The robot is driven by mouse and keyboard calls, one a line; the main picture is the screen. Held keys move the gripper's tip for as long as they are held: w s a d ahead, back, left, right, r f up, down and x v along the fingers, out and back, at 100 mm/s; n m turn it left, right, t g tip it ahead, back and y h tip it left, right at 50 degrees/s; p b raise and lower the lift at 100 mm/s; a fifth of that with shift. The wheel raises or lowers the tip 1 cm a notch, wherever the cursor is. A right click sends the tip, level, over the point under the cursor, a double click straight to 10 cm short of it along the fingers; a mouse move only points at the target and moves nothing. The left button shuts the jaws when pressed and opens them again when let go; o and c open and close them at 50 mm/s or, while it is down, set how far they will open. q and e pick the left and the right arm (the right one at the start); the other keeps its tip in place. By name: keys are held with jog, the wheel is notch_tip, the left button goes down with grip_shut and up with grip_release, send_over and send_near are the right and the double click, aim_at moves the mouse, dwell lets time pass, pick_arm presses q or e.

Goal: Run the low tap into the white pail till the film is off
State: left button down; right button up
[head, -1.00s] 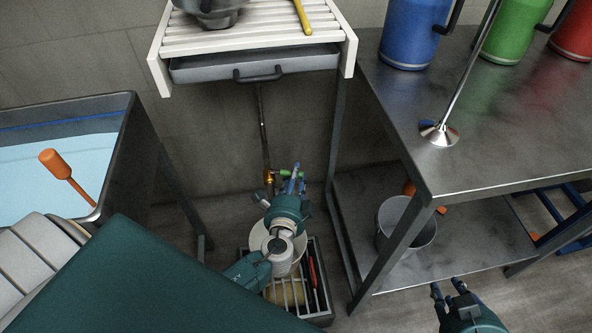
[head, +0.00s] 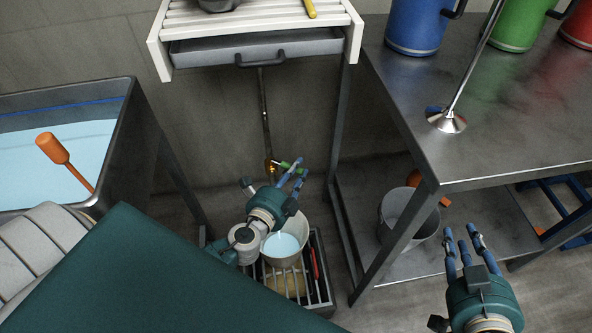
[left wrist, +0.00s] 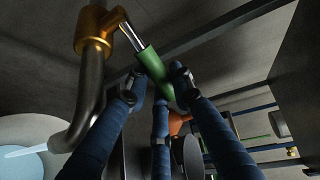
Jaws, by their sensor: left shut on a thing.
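The low tap (head: 270,168) is a brass valve on a thin pipe; its green lever (head: 291,165) points right. My left gripper (head: 296,171) is shut on the green lever, which shows between the fingers in the left wrist view (left wrist: 155,72). The white pail (head: 303,228) stands below on a floor grate, partly hidden by my left arm. Pale blue liquid shows inside it. In the left wrist view a pale stream (left wrist: 22,152) leaves the spout over the pail. I cannot make out a film. My right gripper (head: 461,232) is open and empty at the lower right.
A steel tank (head: 130,130) of pale blue liquid with an orange-handled tool (head: 53,148) is at left. A white slatted shelf (head: 250,22) overhangs the pipe. A steel table (head: 480,120) at right has a grey bucket (head: 408,215) on its lower shelf.

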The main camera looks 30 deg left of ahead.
pick_arm(q)
jog(key=c, duration=1.5)
grip_release()
